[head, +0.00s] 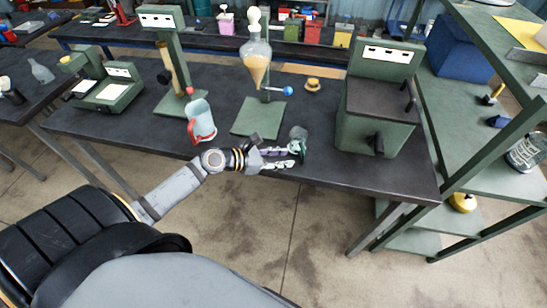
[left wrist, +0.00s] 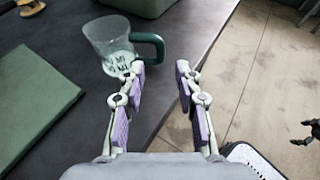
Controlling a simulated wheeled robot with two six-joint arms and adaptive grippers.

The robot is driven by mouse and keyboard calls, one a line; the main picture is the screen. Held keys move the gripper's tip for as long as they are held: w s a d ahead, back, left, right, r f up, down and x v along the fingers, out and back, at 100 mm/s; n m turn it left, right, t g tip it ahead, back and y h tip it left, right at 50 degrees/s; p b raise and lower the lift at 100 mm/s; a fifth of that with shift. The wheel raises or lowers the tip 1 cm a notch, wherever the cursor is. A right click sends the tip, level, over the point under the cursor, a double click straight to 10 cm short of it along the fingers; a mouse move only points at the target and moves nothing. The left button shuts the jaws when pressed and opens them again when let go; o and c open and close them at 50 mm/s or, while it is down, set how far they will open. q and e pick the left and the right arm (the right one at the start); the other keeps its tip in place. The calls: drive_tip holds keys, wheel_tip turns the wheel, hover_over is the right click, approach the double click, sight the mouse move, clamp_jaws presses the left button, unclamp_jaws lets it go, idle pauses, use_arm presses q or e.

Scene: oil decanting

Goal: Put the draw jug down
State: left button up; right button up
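A clear jug with a dark green handle (left wrist: 112,42) stands upright on the dark table. In the head view the jug (head: 298,134) is partly hidden behind my left gripper (head: 300,157). In the left wrist view my left gripper (left wrist: 160,68) is open, with nothing between its fingers. Its left fingertip is close to the jug's handle; I cannot tell whether they touch. A second jug, with a red handle (head: 202,122), stands left of the gripper. A dark shape at the right edge of the left wrist view may be my right gripper (left wrist: 305,134); its state is unclear.
A separating funnel with amber liquid (head: 257,66) hangs over a green stand base (head: 258,118). A green box-shaped device (head: 372,125) stands to the right. A small yellow-brown item (head: 312,85) lies behind. The table's front edge is close to the gripper.

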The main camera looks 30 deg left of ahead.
use_arm(q)
drive_tip(key=shift+v, duration=1.85)
